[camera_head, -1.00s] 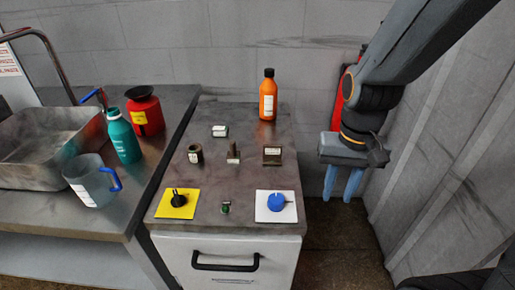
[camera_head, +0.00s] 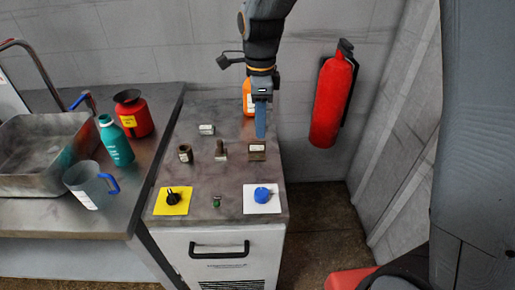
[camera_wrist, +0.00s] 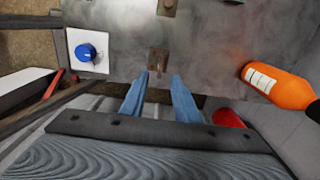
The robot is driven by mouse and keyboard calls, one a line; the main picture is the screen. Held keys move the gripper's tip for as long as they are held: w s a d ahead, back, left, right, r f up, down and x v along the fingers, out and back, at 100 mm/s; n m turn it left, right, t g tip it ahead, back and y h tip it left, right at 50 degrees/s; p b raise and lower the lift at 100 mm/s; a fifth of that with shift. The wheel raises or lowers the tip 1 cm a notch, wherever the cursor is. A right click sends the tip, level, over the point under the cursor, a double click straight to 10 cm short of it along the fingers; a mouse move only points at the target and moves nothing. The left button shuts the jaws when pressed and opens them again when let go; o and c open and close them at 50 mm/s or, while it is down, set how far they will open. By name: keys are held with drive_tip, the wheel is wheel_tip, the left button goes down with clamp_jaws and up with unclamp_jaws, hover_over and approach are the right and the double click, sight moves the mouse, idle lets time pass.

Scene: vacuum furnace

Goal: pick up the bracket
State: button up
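The small brown bracket (camera_head: 257,151) stands upright on the right side of the dark cabinet top (camera_head: 235,190). In the wrist view the bracket (camera_wrist: 158,60) lies just beyond the fingertips, roughly centred between them. My gripper (camera_head: 260,135) points down over the right side of the cabinet, behind the bracket in the head view. In the wrist view my gripper (camera_wrist: 155,78) has its two blue fingers apart with nothing between them, so it is open and empty. No contact with the bracket shows.
An orange bottle (camera_head: 248,97) stands close behind my gripper. A small brown post on a base (camera_head: 221,150), a dark cup (camera_head: 185,153) and a small white block (camera_head: 207,129) are left of the bracket. A blue knob (camera_head: 262,194) and a black knob (camera_head: 172,197) sit in front.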

sight(257, 144)
drive_tip(key=shift+a+f+p, duration=0.25)
drive_tip(key=shift+f+p, duration=0.35)
drive_tip(key=shift+f, duration=1.35)
drive_tip(key=shift+a+f+p, duration=0.2)
drive_tip(key=shift+f+p, duration=0.35)
drive_tip(key=shift+f, duration=1.35)
clamp_jaws()
